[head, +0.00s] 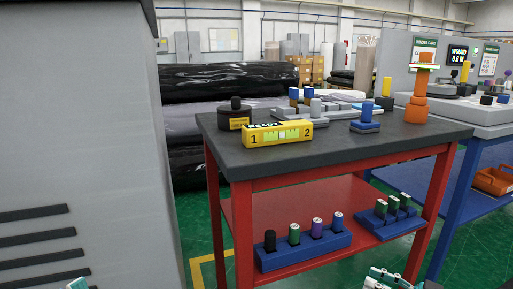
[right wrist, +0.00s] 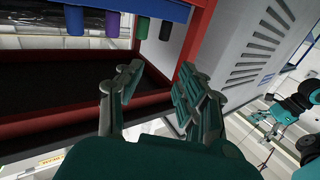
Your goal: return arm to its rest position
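My right gripper (head: 388,279) shows at the bottom edge of the head view, low in front of the red table (head: 340,190). In the right wrist view its two green-grey fingers (right wrist: 160,78) are spread apart with nothing between them. My left gripper (head: 77,284) shows only as a small pale tip at the bottom left of the head view. Its opening is hidden. No held object is visible there.
The dark tabletop (head: 350,142) carries a yellow box (head: 280,133) and several small parts. A blue rack (head: 305,247) of coloured cylinders sits on the lower shelf. A grey cabinet (head: 85,120) fills the left. Green floor shows between cabinet and table.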

